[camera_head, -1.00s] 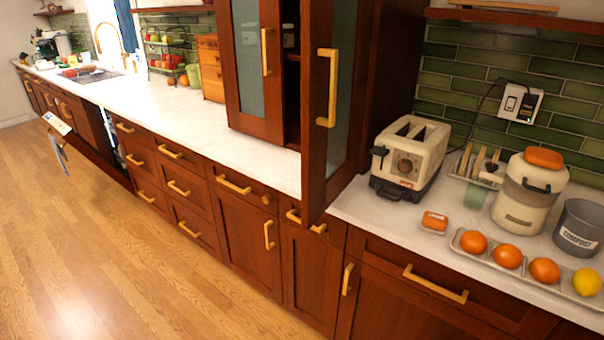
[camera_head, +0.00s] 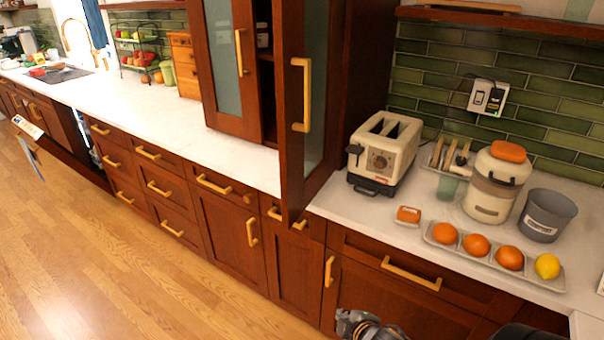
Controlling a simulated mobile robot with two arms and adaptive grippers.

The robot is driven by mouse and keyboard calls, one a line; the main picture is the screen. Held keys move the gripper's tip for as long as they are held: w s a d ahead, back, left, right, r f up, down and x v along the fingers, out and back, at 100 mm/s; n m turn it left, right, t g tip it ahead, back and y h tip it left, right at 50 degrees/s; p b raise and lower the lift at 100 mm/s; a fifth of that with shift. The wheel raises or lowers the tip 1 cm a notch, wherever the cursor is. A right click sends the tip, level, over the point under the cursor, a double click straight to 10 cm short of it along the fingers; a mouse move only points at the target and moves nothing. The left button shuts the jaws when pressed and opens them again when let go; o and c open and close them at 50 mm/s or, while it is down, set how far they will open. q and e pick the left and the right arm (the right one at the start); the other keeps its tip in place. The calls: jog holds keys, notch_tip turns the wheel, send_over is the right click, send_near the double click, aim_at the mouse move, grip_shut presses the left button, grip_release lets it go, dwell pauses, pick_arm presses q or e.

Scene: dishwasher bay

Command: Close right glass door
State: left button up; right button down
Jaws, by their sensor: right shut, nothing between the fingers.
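The right glass door (camera_head: 316,110) stands open in the head view, swung out from the wooden wall cabinet and seen at a steep angle. It has a dark wood frame, a frosted pane and a vertical light-wood handle (camera_head: 301,95). The left glass door (camera_head: 216,70) beside it looks shut, with its own handle (camera_head: 240,52). A dark gap with shelves shows between the two doors. My right gripper (camera_head: 350,324) is at the bottom edge, partly cut off, shut and empty. It is well below the open door and touches nothing visible. My left gripper is out of view.
A cream toaster (camera_head: 384,152) stands on the white counter right of the open door. Further right are a lidded canister (camera_head: 494,185), a grey compost bin (camera_head: 546,215) and a fruit tray (camera_head: 490,258). Drawers with protruding handles (camera_head: 410,274) line the front below. The wood floor is clear at left.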

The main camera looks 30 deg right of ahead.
aim_at(291, 175)
jog(key=w+d+r+n+t+y, duration=0.1)
jog(key=w+d+r+n+t, duration=0.35)
jog(key=r+n, duration=0.25)
jog(key=w+d+r+n+t+y, duration=0.1)
jog(key=w+d+r+n+t, duration=0.2)
jog(key=w+d+r+n, duration=0.35)
notch_tip(291, 175, up, 12)
jog(key=n+y, duration=1)
jog(key=n, duration=0.9)
jog(key=shift+g, duration=0.35)
jog(key=p+x, duration=0.4)
jog(key=x, duration=0.8)
jog(key=shift+w+a+r, duration=0.1)
jog(key=shift+w+a, duration=0.1)
jog(key=shift+w, duration=0.05)
jog(key=shift+w+a+f+p, duration=0.25)
jog(key=shift+w+a+p, duration=0.15)
jog(key=shift+w, duration=0.3)
